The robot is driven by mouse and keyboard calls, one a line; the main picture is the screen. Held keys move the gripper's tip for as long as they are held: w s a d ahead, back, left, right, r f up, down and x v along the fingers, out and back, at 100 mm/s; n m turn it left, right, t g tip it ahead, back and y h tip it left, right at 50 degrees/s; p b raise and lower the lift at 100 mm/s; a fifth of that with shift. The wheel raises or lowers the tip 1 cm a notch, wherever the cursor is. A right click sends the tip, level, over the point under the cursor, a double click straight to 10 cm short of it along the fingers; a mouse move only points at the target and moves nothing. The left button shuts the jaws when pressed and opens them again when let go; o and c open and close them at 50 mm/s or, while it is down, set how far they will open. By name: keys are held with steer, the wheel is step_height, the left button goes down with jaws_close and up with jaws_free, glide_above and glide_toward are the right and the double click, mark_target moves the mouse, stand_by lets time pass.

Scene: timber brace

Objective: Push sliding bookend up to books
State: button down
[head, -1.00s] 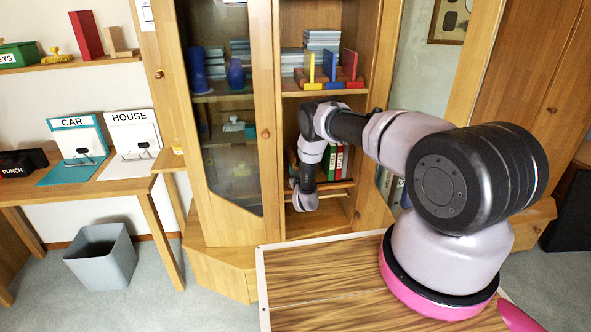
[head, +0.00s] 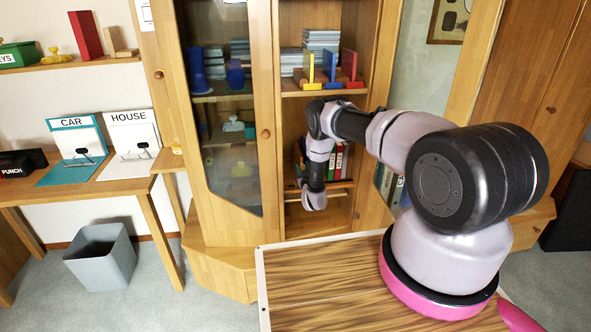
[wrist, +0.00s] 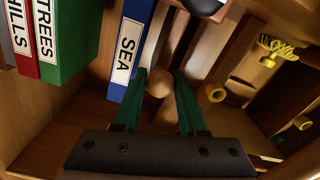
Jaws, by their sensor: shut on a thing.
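In the wrist view the sliding bookend's round wooden knob (wrist: 159,84) sits between the two green fingers of my gripper (wrist: 160,78), which is shut on it. The blue SEA book (wrist: 128,48) stands just left of the fingers, slanted in the picture. Further left are the green TREES book (wrist: 67,38) and the red HILLS book (wrist: 22,40). A gap shows between TREES and SEA. I cannot tell whether the bookend touches SEA. In the head view some books (head: 340,160) show behind my arm; my fingers are hidden there.
The cabinet's glass door (head: 222,120) is at the left of the open shelf bay. A shelf above holds several coloured blocks (head: 329,66) and a stack of papers (head: 320,42). In the wrist view yellow items (wrist: 275,48) lie at the right.

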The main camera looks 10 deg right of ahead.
steer(key=d, duration=0.9)
steer(key=shift+d, duration=0.4)
steer(key=shift+c, duration=2.3)
jaws_free()
steer(key=s, duration=1)
steer(key=shift+s, duration=0.4)
